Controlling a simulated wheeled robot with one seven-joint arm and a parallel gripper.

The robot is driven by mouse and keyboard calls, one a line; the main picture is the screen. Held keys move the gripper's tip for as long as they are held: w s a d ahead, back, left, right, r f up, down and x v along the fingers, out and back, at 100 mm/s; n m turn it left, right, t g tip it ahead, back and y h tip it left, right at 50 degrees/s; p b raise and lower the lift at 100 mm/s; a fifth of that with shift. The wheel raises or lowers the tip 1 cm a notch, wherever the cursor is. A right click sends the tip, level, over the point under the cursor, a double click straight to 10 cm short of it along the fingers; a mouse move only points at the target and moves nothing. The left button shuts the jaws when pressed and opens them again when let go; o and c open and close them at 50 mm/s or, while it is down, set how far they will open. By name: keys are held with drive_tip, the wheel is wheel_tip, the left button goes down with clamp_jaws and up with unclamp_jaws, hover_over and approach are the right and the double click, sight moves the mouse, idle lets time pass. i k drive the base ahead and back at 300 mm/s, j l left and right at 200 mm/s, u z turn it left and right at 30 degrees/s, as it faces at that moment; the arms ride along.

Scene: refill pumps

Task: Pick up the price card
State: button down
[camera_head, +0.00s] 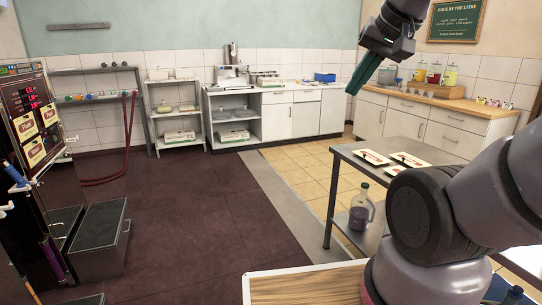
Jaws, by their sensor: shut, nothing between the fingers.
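Several white cards with dark and red print lie flat on a grey metal table at the right. One card (374,157) is near the table's left back, another card (409,160) lies to its right, and a third card (393,171) shows partly in front of them. I cannot read them or tell which is the price card. My gripper (353,92) has green fingers and points down and left, high above and beyond the table in the picture. It is shut and empty, apart from the cards. My own arm hides the table's right part.
The grey table (352,150) has a lower shelf with a jug (361,212) of dark liquid. A wooden-topped counter (440,103) with jars stands behind. A pump panel (35,115) and a dark box (99,240) are at left. The dark floor (190,200) is clear in the middle.

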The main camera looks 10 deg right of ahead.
sight(410, 159)
drive_tip(key=i+z, duration=0.2)
drive_tip(key=i, duration=0.3)
drive_tip(key=i+j+z, duration=0.2)
drive_tip(key=i, duration=0.3)
drive_tip(key=i+j+z, duration=0.25)
drive_tip(key=i, duration=0.25)
drive_tip(key=i+j+z, duration=0.3)
drive_tip(key=z, duration=0.15)
drive_tip(key=i+j+z, duration=0.7)
drive_tip(key=j+z, duration=0.3)
drive_tip(key=z, duration=0.35)
drive_tip(key=i+j+u, duration=0.15)
drive_tip(key=u, duration=0.3)
